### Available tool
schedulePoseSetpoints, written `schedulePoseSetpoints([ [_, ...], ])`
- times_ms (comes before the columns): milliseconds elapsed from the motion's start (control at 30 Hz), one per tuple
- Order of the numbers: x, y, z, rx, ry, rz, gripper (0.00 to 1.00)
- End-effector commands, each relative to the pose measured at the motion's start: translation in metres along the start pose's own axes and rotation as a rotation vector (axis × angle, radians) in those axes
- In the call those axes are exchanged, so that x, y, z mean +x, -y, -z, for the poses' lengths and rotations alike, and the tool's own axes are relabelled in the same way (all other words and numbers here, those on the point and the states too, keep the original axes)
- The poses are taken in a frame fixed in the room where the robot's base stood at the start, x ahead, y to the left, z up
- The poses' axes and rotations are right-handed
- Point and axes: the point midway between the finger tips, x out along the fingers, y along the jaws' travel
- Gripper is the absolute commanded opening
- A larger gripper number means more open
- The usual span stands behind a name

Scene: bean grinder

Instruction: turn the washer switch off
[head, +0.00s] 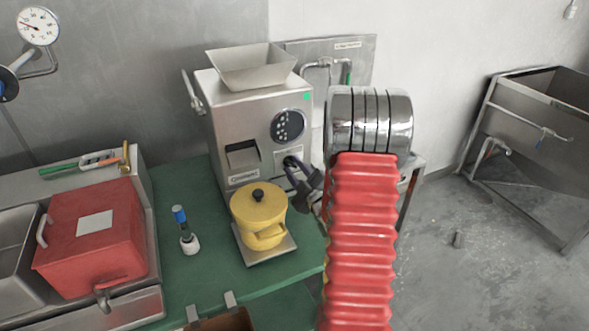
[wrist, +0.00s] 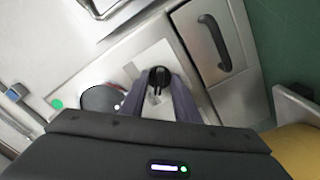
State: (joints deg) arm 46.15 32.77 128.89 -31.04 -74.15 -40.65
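The switch is a black rotary knob (wrist: 158,77) on a pale plate on the front of the metal machine, seen in the wrist view. In the head view the knob (head: 290,162) shows small and dark at the machine's lower right front. My gripper (head: 292,167) reaches in from the right, its tips at the knob. In the wrist view the purple-grey fingers of my gripper (wrist: 160,88) stand on either side of the knob with a gap between them. I cannot tell whether they touch it. The knob's label is too small to read.
A yellow lidded pot (head: 258,214) stands just below the knob, close to my gripper. A red box (head: 92,240) sits at the left, and a small blue-topped tool (head: 184,230) stands on the green counter (head: 190,277). The machine's hopper (head: 250,65) is on top.

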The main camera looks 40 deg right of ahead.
Motion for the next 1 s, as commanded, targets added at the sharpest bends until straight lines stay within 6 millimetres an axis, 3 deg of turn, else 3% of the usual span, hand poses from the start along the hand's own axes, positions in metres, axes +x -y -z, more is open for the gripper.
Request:
schedulePoseSetpoints([
  [133, -0.0003, -0.0002, -0.0003, 0.0, 0.0, 0.0, 0.27],
  [500, -0.0006, -0.0002, -0.0005, 0.0, 0.001, 0.0, 0.01],
  [1000, -0.0009, 0.0011, -0.0006, 0.026, 0.001, 0.003, 0.0],
])
